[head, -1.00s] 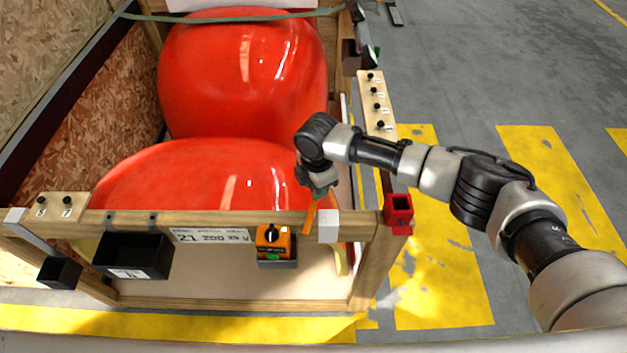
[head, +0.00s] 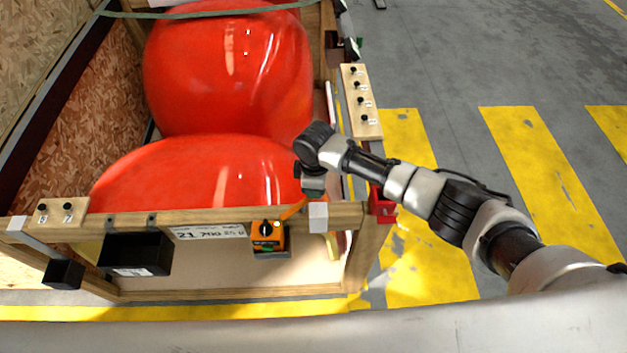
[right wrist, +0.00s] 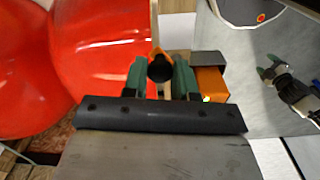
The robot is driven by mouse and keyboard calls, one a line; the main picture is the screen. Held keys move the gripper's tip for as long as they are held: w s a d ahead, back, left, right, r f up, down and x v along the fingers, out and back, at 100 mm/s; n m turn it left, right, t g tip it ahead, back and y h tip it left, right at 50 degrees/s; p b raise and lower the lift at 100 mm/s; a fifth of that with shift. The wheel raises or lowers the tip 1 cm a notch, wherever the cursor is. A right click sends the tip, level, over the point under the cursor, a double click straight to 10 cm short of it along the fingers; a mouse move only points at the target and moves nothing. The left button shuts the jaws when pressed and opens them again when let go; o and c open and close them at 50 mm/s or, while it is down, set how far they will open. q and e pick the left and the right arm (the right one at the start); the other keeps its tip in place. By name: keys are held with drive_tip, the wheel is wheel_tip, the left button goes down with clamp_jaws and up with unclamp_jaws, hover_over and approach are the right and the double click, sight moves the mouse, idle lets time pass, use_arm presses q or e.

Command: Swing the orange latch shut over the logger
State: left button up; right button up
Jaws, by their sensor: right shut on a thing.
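The logger (head: 267,236) is an orange box with a black knob, mounted on the front beam of the wooden crate in the head view. The orange latch (head: 291,210) slants from my right gripper (head: 309,194) down and left to the logger's upper right side. In the right wrist view, the green fingers of my right gripper (right wrist: 160,80) are shut on the latch's dark round knob (right wrist: 160,68). The logger's orange side (right wrist: 210,83) shows just right of them. A small gripper with parted green tips, apparently my left gripper (right wrist: 268,67), shows at the right there.
Large red nosecones (head: 205,175) fill the crate behind the beam. A black bin (head: 135,254) hangs on the beam left of the logger. A red bracket (head: 381,206) sits at the right corner post. A pegged wooden strip (head: 361,105) lies along the right side.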

idle(0.3)
drive_tip(key=o, duration=0.9)
drive_tip(key=shift+r, duration=0.1)
drive_tip(key=shift+r+b, duration=1.3)
drive_tip(key=shift+r, duration=4.05)
